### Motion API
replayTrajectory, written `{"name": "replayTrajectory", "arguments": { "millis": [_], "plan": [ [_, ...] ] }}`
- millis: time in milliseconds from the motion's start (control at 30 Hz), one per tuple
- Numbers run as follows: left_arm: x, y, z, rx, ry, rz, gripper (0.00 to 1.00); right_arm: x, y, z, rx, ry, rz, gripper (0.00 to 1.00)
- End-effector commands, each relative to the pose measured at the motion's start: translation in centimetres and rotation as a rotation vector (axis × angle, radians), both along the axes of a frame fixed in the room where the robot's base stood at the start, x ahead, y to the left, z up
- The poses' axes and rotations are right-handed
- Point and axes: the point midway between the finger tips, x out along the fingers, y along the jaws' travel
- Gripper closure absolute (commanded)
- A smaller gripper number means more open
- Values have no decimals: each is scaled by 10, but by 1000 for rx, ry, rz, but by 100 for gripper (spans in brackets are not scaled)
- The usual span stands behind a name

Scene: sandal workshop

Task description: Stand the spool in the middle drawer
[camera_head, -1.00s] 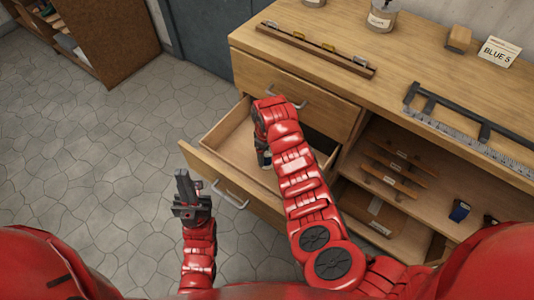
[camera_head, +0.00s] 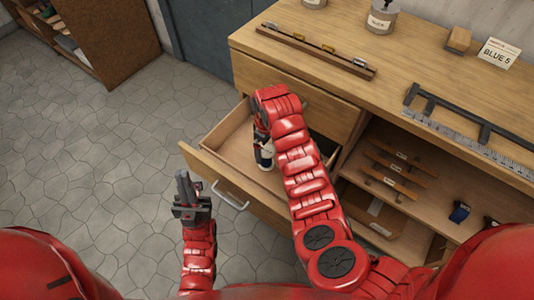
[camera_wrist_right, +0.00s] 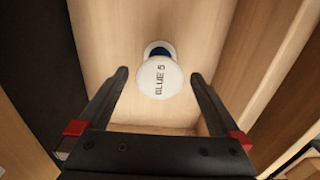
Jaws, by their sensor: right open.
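The spool (camera_wrist_right: 160,77) stands upright on the floor of the open drawer (camera_head: 225,185), its white top reading "BLUE 5" in the right wrist view. A little dark blue shows below the top. In the head view the spool (camera_head: 266,164) is partly hidden by my right gripper. My right gripper (camera_wrist_right: 160,76) is open, its fingertips on either side of the spool top with gaps showing. In the head view my right gripper (camera_head: 262,143) reaches down into the drawer. My left gripper (camera_head: 188,190) is empty, outside the drawer's front; its finger gap is unclear.
A closed drawer (camera_head: 290,95) is above the open one. Open shelves (camera_head: 400,170) lie to the right.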

Motion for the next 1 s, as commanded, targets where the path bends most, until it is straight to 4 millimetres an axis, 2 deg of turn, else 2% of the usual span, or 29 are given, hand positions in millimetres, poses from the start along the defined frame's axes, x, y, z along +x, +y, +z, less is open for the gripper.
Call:
{"name": "replayTrajectory", "arguments": {
  "millis": [67, 100, 233, 333, 467, 1000],
  "plan": [
    [0, 0, -1, 0, 0, 0, 100, 1, 0, 20, 1, -8, 1, 0],
    [0, 0, 6, 0, 0, 0, 100, 1, 0, 33, 0, -6, 1, 0],
    [0, 0, 19, 0, 0, 0, 100, 0, 0, 59, -3, 0, 0, 0],
    [0, 0, 27, 0, 0, 0, 100, 0, -1, 71, -4, 0, 0, 0],
    [0, 0, 29, 0, 0, 0, 100, -1, 0, 76, -1, 0, 1, 0],
    [0, 0, 29, 0, 0, 0, 100, 0, 0, 76, -1, -1, 0, 0]
  ]
}}
